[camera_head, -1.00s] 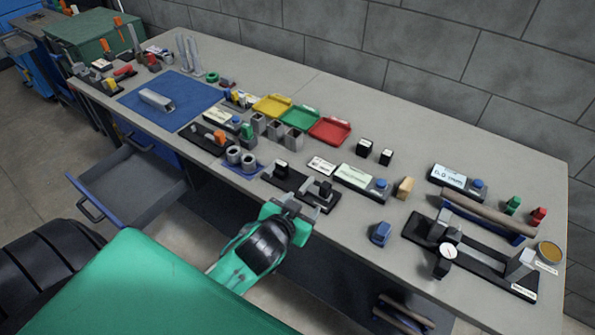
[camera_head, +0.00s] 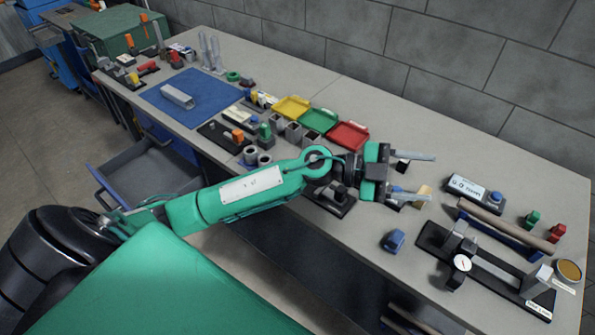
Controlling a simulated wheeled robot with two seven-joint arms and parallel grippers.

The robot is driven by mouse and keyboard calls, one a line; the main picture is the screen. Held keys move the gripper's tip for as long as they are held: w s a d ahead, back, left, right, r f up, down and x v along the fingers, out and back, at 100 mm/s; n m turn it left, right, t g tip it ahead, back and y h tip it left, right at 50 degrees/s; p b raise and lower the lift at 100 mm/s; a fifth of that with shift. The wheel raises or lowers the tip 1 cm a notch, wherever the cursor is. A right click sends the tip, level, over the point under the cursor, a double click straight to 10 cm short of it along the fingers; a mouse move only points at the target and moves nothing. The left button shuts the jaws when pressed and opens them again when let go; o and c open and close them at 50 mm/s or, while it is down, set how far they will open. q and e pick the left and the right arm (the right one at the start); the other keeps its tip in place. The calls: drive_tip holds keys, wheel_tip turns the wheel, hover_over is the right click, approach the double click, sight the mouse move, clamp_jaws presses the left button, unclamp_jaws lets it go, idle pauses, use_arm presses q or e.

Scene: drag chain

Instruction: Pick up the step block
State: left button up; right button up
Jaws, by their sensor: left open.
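No block is clearly readable as the step block. A small tan block (camera_head: 425,193) stands on the bench, partly hidden by the lower finger of my left gripper. A blue block (camera_head: 394,240) sits nearer the front edge. My left gripper (camera_head: 421,177) is open, its two fingers pointing right over the bench, with nothing seen held between them. In this view the fingers overlap the tan block; I cannot tell whether they touch it. My right gripper is not in view.
A dial gauge fixture (camera_head: 462,263) and a brown-topped blue rack (camera_head: 505,228) stand at the right. Yellow, green and red trays (camera_head: 349,136) lie behind the arm. An open drawer (camera_head: 150,178) juts out at left.

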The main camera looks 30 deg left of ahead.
use_arm(q)
drive_tip(key=w+a+f+m+g+y, duration=0.1)
drive_tip(key=w+a+f+g+y, duration=0.15)
drive_tip(key=a+f+y, duration=0.3)
drive_tip(key=w+a+f+g+y, duration=0.1)
drive_tip(key=a+f+g+y, duration=0.3)
drive_tip(key=a, duration=0.3)
drive_tip(key=w+a+r+n+y, duration=0.15)
drive_tip(key=a+n+y, duration=0.55)
drive_tip(key=a, duration=1.1)
drive_tip(key=f, duration=0.2)
drive_tip(key=f+m+y+p, duration=0.1)
drive_tip(key=f, duration=0.2)
drive_tip(key=f+m+y+p, duration=0.1)
drive_tip(key=f, duration=0.2)
drive_tip(key=shift+w+a, duration=0.15)
drive_tip(key=shift+w, duration=0.1)
wheel_tip(320, 180, down, 4)
drive_tip(key=p, duration=0.2)
drive_tip(key=shift+f+p, duration=0.2)
drive_tip(key=shift+p, duration=0.2)
drive_tip(key=shift+f, duration=0.6)
drive_tip(key=shift+w, duration=0.1)
clamp_jaws()
drive_tip(key=shift+r, duration=0.1)
